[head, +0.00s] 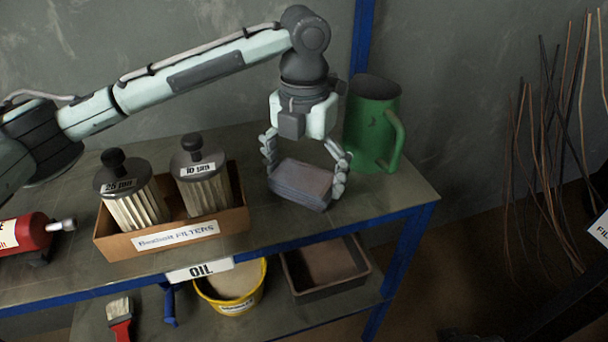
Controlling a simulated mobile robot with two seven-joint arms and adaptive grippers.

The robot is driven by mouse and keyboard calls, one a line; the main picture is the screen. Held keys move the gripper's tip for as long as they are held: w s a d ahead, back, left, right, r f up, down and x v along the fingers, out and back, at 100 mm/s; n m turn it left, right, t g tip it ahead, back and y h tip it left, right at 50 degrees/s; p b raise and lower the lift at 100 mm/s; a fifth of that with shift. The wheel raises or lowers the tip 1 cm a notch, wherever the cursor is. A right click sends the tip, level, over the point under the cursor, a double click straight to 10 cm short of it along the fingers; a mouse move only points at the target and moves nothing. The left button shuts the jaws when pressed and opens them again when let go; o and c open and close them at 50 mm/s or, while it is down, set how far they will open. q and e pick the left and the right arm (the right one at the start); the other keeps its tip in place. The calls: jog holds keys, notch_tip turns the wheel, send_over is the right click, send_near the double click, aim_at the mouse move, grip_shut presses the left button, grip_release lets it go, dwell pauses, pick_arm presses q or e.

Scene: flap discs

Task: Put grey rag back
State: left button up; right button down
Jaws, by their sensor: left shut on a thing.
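The grey rag (301,184) is a folded, flat grey stack at the right part of the upper shelf in the head view. My left gripper (305,174) points down over it, with one finger at each side. It is shut on the rag. The rag is at or just above the shelf top; I cannot tell whether it touches. My right gripper is not in view.
A green jug (373,128) stands close behind and right of the rag. A cardboard box (176,236) with two filters is to the left. A red tool (24,234) lies farther left. Below are a yellow bucket (232,307) and a dark tray (325,292).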

aim_at(305, 175)
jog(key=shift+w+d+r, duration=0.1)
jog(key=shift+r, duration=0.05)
pick_arm(q)
jog(key=o, duration=0.7)
jog(key=shift+f, duration=0.1)
jog(key=shift+o, duration=0.3)
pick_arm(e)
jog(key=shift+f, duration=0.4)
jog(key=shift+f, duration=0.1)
pick_arm(q)
notch_tip(305, 175, up, 5)
jog(key=shift+f, duration=0.2)
notch_tip(305, 175, up, 8)
jog(key=shift+p, duration=0.35)
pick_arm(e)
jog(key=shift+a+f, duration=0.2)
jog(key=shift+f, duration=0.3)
pick_arm(q)
jog(key=shift+f, duration=0.15)
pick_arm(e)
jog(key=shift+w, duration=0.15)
